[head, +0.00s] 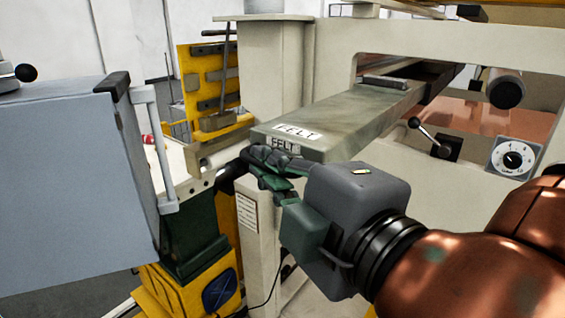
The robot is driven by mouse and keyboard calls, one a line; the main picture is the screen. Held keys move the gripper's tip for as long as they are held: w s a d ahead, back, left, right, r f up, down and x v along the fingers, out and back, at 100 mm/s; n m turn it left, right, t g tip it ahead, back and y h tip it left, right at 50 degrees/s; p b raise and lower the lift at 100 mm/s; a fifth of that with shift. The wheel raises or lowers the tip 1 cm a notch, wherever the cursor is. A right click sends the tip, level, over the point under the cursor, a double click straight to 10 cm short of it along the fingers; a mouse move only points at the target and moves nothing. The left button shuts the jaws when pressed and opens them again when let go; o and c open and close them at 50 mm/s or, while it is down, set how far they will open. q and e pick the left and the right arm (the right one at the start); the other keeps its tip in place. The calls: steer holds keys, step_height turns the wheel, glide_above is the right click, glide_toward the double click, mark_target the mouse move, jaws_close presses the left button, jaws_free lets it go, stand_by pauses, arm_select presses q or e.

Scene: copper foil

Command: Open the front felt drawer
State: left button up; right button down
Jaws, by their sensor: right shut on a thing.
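The front felt drawer (345,115) is a long grey-green slab with a "FELT" label (283,143) on its front end and another on top. It sticks out toward me from the opening in the cream machine. My right gripper (268,166), green and dark grey, comes in from the lower right. It is shut at the lower edge of the drawer's front, on what seems to be the drawer's handle; the fingers hide most of it. My left gripper is not in view.
The cream machine frame (335,45) surrounds the drawer. A dial (514,158) and a black-knobbed lever (432,137) are on its right side. A grey box (65,185) with an upright handle stands at left. A yellow rack (207,80) is behind.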

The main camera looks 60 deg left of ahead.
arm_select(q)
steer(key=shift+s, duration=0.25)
arm_select(e)
steer(key=shift+f, duration=0.2)
steer(key=c, duration=2.5)
jaws_free()
steer(key=o, duration=0.5)
steer(key=shift+r, duration=0.1)
steer(key=shift+c, duration=0.2)
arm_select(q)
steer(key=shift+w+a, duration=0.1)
arm_select(e)
steer(key=d+r, duration=0.1)
steer(key=d, duration=1.1)
steer(key=shift+s, duration=0.35)
